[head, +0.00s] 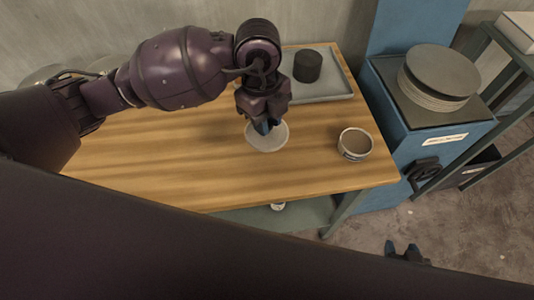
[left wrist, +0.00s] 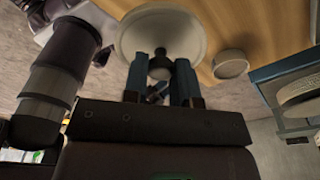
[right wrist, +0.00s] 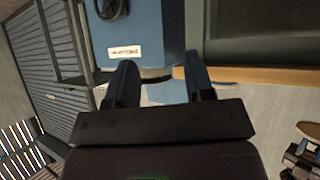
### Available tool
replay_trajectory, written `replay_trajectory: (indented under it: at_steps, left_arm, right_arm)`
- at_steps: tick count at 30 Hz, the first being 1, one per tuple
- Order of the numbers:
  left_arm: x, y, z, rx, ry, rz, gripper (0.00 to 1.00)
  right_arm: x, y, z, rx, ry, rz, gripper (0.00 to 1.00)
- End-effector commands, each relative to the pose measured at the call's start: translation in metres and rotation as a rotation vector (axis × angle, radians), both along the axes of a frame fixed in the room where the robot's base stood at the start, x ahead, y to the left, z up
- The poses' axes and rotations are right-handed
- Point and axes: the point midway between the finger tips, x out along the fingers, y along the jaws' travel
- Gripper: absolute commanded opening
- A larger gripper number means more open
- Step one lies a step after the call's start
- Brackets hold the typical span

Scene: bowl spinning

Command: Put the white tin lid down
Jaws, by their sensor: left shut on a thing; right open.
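The white tin lid (head: 270,142) is a round pale disc over the wooden table, left of the open round tin (head: 355,143). My left gripper (head: 265,126) is above it, pointing down. In the left wrist view the lid (left wrist: 140,35) shows a dark knob (left wrist: 160,69) between the fingers (left wrist: 160,78), and the gripper is shut on the lid there. I cannot tell whether the lid touches the tabletop. The tin also shows in that view (left wrist: 230,66). My right gripper (head: 404,250) is open and empty, off the table's right front; its fingers show apart in the right wrist view (right wrist: 160,82).
A grey tray (head: 325,88) with a dark cylinder (head: 307,66) lies at the back of the table (head: 170,165). A blue cabinet right of the table carries a wheel stacked with discs (head: 440,75). The table's left and front are clear.

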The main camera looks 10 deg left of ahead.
Motion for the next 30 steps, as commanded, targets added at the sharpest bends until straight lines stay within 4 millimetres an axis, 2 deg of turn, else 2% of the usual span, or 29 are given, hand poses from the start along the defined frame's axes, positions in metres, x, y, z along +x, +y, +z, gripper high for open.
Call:
replay_trajectory:
  at_steps: [1,3,9,19,27,30]
  left_arm:
    - [-0.001,0.0,-0.014,0.001,0.007,0.001,0.03]
    - [-0.001,0.0,-0.029,0.001,0.005,0.0,0.03]
    - [0.0,0.0,-0.064,0.001,0.003,-0.001,0.03]
    - [0.0,0.0,-0.085,0.0,0.002,-0.001,0.03]
    - [-0.001,0.0,-0.127,0.0,0.005,-0.001,0.03]
    - [0.0,0.0,-0.133,0.0,0.002,-0.001,0.03]
  right_arm:
    - [-0.003,0.0,-0.005,0.0,0.008,-0.001,0.48]
    - [-0.006,-0.001,-0.01,0.0,0.016,-0.002,0.48]
    - [-0.007,0.0,-0.013,0.0,0.02,-0.002,0.48]
    - [0.007,0.002,-0.008,0.001,-0.005,0.006,0.48]
    - [0.003,0.002,-0.019,-0.001,0.011,0.007,0.48]
    - [0.004,0.002,-0.018,-0.001,0.008,0.009,0.48]
